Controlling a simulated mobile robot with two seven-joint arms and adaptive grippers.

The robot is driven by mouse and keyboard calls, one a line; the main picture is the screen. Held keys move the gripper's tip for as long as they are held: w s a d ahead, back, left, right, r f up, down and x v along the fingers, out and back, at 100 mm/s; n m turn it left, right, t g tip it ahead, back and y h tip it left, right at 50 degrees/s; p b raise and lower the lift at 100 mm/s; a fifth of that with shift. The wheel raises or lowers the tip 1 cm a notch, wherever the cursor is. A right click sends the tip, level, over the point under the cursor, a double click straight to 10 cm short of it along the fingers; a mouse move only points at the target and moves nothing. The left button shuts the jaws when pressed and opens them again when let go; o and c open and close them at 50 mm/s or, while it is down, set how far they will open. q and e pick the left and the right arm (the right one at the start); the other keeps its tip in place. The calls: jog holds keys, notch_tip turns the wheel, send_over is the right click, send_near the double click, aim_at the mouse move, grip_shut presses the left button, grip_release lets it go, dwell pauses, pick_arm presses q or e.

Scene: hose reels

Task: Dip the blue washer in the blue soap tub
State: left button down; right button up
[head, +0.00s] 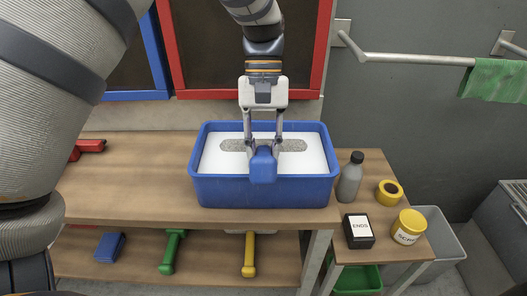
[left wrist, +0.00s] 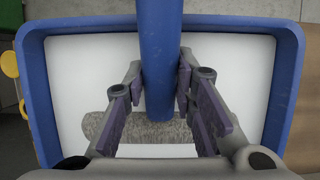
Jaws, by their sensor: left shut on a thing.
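The blue washer (head: 263,168) has a blue handle and a grey fuzzy bar across its end. My left gripper (head: 264,146) is shut on the handle, with a finger on each side of it. The blue soap tub (head: 262,191) stands on the wooden bench and holds a flat white surface. The grey bar lies inside the tub's rim, at or just over the white; I cannot tell how deep. In the left wrist view the handle (left wrist: 160,60) runs down between the fingers to the grey bar (left wrist: 103,126). My right gripper is not in view.
A grey bottle (head: 350,177) stands close to the tub's right side. A yellow ring (head: 389,192), a yellow-lidded jar (head: 409,227) and a dark box (head: 358,232) sit on the right-hand shelf. Green (head: 172,250) and yellow (head: 249,255) handled tools lie on the lower shelf. The bench left of the tub is mostly clear.

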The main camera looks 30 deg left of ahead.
aim_at(264, 150)
pick_arm(q)
jog(key=shift+r, duration=5)
jog(key=shift+r, duration=2)
